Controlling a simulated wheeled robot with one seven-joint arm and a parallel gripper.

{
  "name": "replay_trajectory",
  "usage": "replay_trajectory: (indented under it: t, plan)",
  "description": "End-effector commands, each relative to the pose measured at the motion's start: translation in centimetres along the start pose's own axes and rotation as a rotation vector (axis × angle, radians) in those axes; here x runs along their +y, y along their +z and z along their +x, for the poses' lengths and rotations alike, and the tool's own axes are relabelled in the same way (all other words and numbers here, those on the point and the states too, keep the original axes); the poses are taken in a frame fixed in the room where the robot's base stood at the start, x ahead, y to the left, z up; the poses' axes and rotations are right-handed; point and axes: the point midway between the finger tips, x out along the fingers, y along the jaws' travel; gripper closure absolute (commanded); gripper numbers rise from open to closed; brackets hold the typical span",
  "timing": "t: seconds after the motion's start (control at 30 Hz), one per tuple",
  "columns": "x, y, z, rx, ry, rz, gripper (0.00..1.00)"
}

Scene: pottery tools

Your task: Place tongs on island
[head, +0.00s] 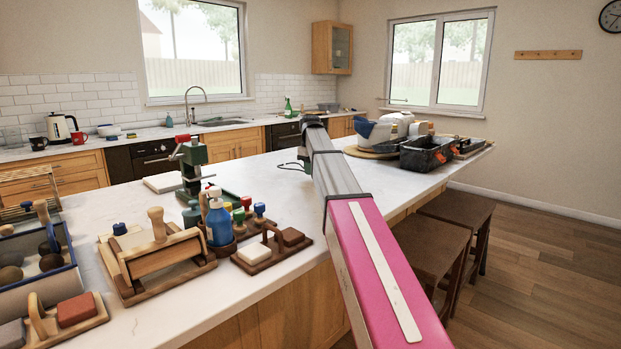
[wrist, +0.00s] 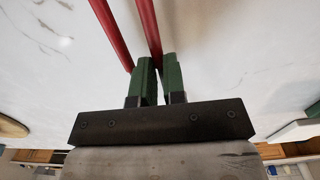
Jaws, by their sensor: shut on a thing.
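In the wrist view my gripper (wrist: 158,62) has its green fingers closed on the red tongs (wrist: 148,26). The two long red arms of the tongs run up out of the top of the picture, so their far ends are not seen. Behind them is a white, veined surface (wrist: 240,55), which looks like the island top. Whether the tongs touch it cannot be told. In the head view the white-topped island (head: 225,290) runs across the picture, and my arm reaches out over it. My gripper and the tongs are mostly hidden behind the arm there.
Wooden tool racks (head: 165,260), a blue pump bottle (head: 218,218) and a green press-like tool (head: 192,165) crowd the island's left part. A black crate (head: 427,153) stands at its far right. Stools (head: 430,245) line the right side. Some white countertop beside the arm is clear.

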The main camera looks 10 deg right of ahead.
Motion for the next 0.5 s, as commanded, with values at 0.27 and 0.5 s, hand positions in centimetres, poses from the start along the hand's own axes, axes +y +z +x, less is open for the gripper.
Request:
replay_trajectory:
  t: [0.27,0.5]
  plan:
    - [0.0,0.1,3.1,0.000,0.000,0.000,1.00]
    - [0.0,0.0,3.1,0.000,0.000,0.000,1.00]
